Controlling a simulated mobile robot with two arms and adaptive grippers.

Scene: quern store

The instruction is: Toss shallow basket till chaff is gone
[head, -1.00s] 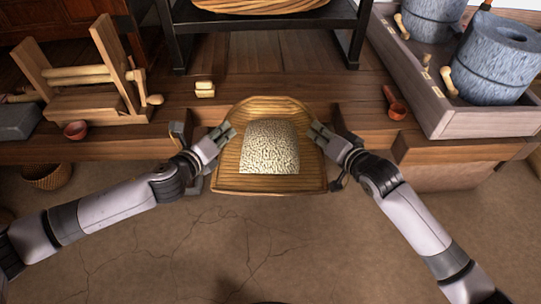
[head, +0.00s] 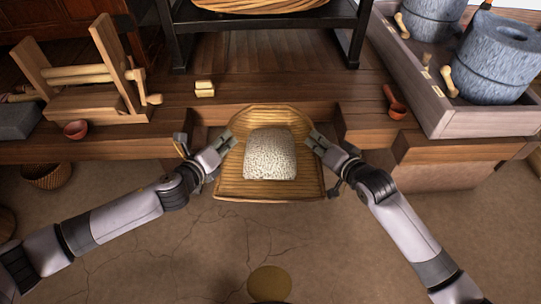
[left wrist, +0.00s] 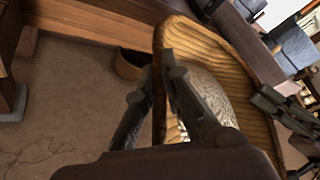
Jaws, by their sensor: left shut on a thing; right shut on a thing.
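The shallow basket (head: 230,188) is woven, straw-coloured and scoop-shaped. It is held up in front of the wooden ledge and also shows in the left wrist view (left wrist: 240,75). A pale, finely speckled heap of grain (head: 270,158) lies in its middle. My left gripper (head: 226,146) is shut on the basket's left rim, and in the left wrist view its fingers straddle that rim. My right gripper (head: 316,142) is shut on the right rim. A round tan patch (head: 270,283) lies on the floor below the basket.
The ledge (head: 100,150) runs behind the basket. A dark shelf stand rises behind. The front floor is mostly clear.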

